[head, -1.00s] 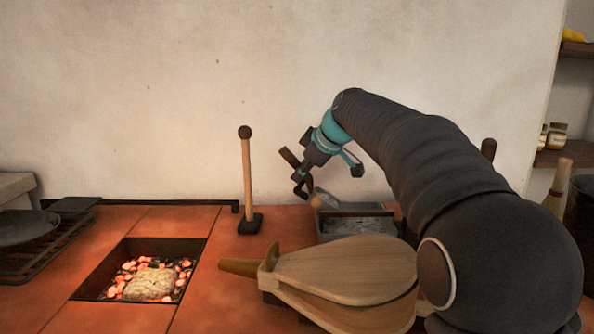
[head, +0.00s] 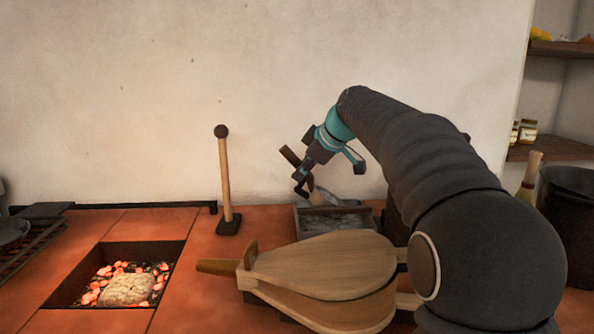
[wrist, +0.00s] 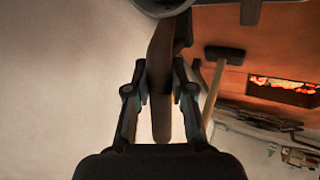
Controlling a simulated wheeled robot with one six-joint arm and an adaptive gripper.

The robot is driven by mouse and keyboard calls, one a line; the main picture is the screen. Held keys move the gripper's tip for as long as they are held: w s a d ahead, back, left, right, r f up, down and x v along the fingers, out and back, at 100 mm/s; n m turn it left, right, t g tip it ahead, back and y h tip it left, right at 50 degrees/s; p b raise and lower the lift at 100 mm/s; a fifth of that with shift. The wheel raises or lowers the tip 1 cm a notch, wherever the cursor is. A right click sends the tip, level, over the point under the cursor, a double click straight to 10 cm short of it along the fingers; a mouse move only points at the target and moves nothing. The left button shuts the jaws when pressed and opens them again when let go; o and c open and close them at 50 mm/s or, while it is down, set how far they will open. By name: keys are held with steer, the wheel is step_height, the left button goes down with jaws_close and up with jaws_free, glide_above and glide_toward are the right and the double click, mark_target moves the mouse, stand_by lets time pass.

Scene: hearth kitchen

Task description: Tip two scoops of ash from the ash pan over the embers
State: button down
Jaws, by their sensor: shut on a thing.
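My gripper (head: 302,182) is shut on the brown handle of a scoop, which also shows between the fingers in the wrist view (wrist: 161,85). The grey metal scoop (wrist: 160,5) is cut off at the top of that view, and what it holds is hidden. In the head view it hangs over or at the back of the ash pan (head: 299,222). The pan is a dark, open tray with grey ash (head: 338,222) in it. The embers (head: 98,287) glow red in a square pit at the left. A pale, lumpy mound (head: 127,290) lies among them.
Wooden bellows (head: 325,268) lie in front of the ash pan. An upright tool (head: 224,185) with a wooden shaft and dark base stands between pit and pan. A grate (head: 28,248) is at the left. A dark bucket (head: 568,225) stands at the right.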

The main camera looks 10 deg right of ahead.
steer(key=shift+r, duration=0.15)
stand_by(0.3)
step_height(320, 180, up, 2)
steer(key=h+p, duration=0.1)
steer(key=p, duration=0.2)
steer(key=shift+r, duration=0.15)
steer(key=shift+r+n+h+p, duration=0.4)
steer(key=shift+r+h+p, duration=0.4)
steer(key=shift+r+p, duration=0.4)
steer(key=shift+r+h, duration=0.5)
steer(key=shift+r, duration=0.55)
step_height(320, 180, up, 8)
steer(key=n+h, duration=0.1)
steer(key=h, duration=0.1)
steer(key=shift+h, duration=0.3)
